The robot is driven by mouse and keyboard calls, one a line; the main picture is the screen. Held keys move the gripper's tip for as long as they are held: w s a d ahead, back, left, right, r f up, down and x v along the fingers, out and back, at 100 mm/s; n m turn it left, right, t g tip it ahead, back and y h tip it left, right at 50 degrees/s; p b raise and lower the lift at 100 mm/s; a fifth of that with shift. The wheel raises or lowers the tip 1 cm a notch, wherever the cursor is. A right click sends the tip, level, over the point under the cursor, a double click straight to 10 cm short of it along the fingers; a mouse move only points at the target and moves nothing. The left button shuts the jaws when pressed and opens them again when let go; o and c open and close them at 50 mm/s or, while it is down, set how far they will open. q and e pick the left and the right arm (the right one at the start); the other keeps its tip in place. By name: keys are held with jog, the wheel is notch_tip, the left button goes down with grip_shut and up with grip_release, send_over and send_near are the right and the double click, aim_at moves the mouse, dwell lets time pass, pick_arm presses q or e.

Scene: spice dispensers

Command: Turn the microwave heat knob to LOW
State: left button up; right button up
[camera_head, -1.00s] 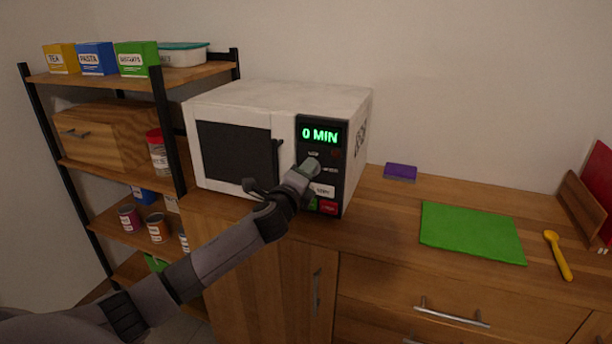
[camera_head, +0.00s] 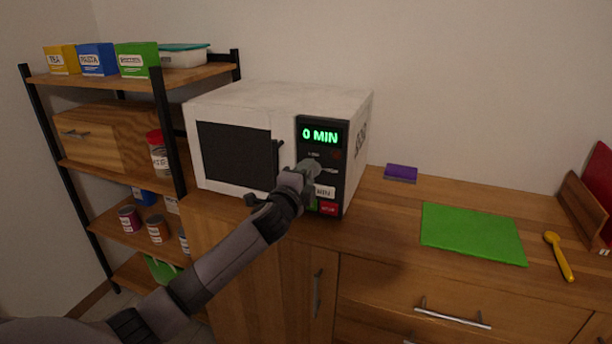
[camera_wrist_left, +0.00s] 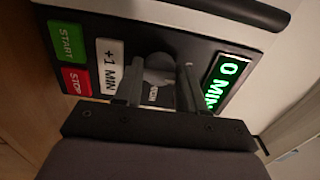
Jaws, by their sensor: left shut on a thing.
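The white microwave (camera_head: 235,147) stands on the wooden counter, its dark door closed. Its black control panel (camera_head: 334,152) shows "0 MIN" in green. My left gripper (camera_head: 313,167) is at the panel, below the display. In the left wrist view the left gripper (camera_wrist_left: 160,85) is shut on the grey heat knob (camera_wrist_left: 158,68), its fingers on both sides of it. The knob's pointer and most of its labels are hidden or too small to read. Beside it are the +1 MIN button (camera_wrist_left: 109,67), the START button (camera_wrist_left: 67,42) and the STOP button (camera_wrist_left: 75,81). My right gripper is not in view.
A shelf rack (camera_head: 170,140) with boxes and jars stands left of the microwave. A purple sponge (camera_head: 400,172), a green mat (camera_head: 472,232) and a yellow spoon (camera_head: 558,256) lie on the counter to the right. The counter between them is clear.

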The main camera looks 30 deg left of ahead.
pick_arm(q)
jog(key=o, duration=1.1)
jog(key=shift+c, duration=0.2)
jog(key=v, duration=0.7)
jog(key=shift+s, duration=0.1)
jog(key=s+d+f+n+g+h, duration=0.1)
jog(key=s+d+f+n, duration=0.1)
jog(key=s+d+f, duration=0.3)
jog(key=s+d+f+n+g+h+p, duration=0.1)
jog(key=s+f+n+g+h, duration=0.1)
jog(key=f, duration=0.5)
jog(key=s+d+f+n+g+h, duration=0.1)
jog(key=s+d+f, duration=0.3)
jog(key=f, duration=0.2)
jog(key=s+d+f+n+g+h, duration=0.1)
jog(key=s+d+f+n, duration=0.1)
jog(key=s, duration=0.3)
jog(key=s+d+f+n+g+p, duration=0.1)
jog(key=s+d+f+n, duration=0.2)
jog(key=s, duration=0.2)
jog(key=s+d+f+n+g+h, duration=0.1)
jog(key=s+d+f+n, duration=0.2)
jog(key=s, duration=0.2)
jog(key=shift+s+h, duration=0.3)
